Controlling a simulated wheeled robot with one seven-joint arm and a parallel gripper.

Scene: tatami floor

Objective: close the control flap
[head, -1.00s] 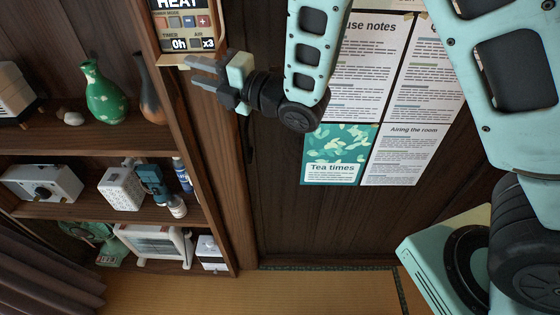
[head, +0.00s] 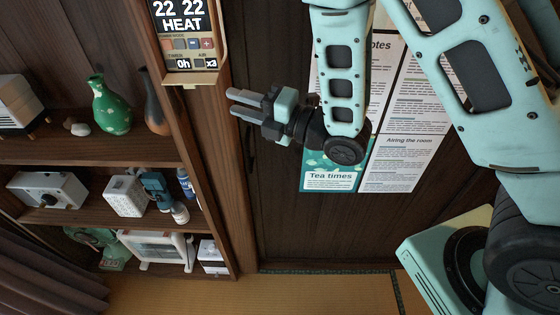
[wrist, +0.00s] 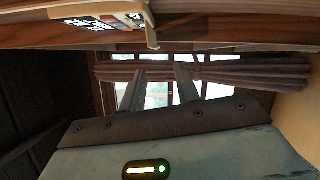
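The wall control panel (head: 185,19) is at the top of the head view, with a dark display reading 22 22 HEAT and a row of buttons left uncovered. Its tan flap (head: 192,80) stands out at the panel's lower edge. The panel (wrist: 97,23) also shows at the top of the wrist view, with the flap (wrist: 151,27) projecting from it. My gripper (head: 236,102) is below and right of the flap, apart from it. Its two fingers are spread, with nothing between them, as the wrist view (wrist: 160,82) also shows.
Wooden shelves at left hold a green vase (head: 110,108), a brown vase (head: 152,100) and several small appliances. Posters (head: 400,150) hang on the dark door behind my arm. A mint-coloured device (head: 440,262) is at lower right.

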